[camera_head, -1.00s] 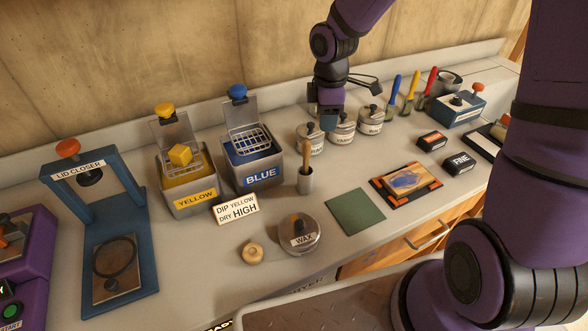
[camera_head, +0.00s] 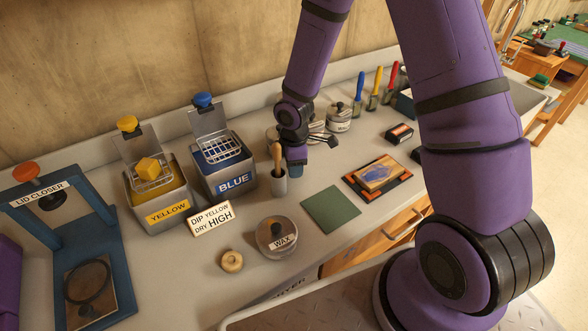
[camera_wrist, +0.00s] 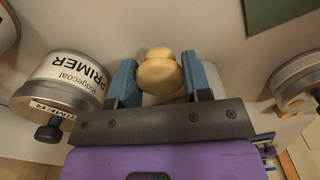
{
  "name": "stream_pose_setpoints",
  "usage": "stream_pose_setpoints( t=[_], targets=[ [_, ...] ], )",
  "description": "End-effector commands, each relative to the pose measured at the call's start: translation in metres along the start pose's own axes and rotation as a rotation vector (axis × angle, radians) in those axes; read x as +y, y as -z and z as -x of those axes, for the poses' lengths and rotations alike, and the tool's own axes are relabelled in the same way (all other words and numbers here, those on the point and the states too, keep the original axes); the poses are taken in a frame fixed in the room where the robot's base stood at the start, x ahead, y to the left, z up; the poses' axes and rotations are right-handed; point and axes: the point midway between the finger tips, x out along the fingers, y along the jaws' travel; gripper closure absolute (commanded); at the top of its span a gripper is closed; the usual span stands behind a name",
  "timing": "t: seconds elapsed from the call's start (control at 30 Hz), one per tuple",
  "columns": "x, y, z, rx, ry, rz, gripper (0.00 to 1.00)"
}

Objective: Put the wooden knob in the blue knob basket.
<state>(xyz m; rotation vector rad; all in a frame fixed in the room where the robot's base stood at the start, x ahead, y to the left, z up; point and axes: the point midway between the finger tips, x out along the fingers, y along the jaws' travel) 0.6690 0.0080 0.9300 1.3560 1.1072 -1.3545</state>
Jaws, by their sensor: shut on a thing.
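The wooden knob (camera_wrist: 160,70), pale and rounded with two lobes, sits between the fingers of my gripper (camera_wrist: 162,80) in the wrist view. The gripper is shut on it. In the head view my gripper (camera_head: 297,165) is just right of the cup with the wooden handle, and the knob is hidden there. The blue knob basket (camera_head: 220,148) is a wire basket at the top of the blue tank (camera_head: 234,184), left of my gripper. It looks empty and has a blue knob above it.
A cup (camera_head: 279,183) with a wooden handle stands between gripper and blue tank. A primer tin (camera_wrist: 62,85) is close beside the gripper. A yellow tank (camera_head: 168,212), a sign (camera_head: 210,218), a wax tin (camera_head: 279,238) and a tan ring (camera_head: 232,260) are nearby. The green mat (camera_head: 330,209) is bare.

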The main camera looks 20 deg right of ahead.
Motion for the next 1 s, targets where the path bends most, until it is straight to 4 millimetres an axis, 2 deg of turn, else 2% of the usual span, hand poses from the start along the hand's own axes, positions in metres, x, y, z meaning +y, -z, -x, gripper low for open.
stream_pose_setpoints(
  t=[0.13,0.5,0.53,0.63,1.0],
  targets=[
    [-0.001,0.000,-0.018,-0.001,0.001,0.001,0.78],
    [0.000,0.000,-0.022,0.000,0.000,0.000,0.78],
    [0.000,0.000,-0.022,0.000,0.000,0.000,0.53],
    [0.000,0.000,-0.022,0.000,0.000,0.000,0.30],
    [0.000,0.000,-0.018,0.000,-0.001,0.000,0.30]
  ],
)
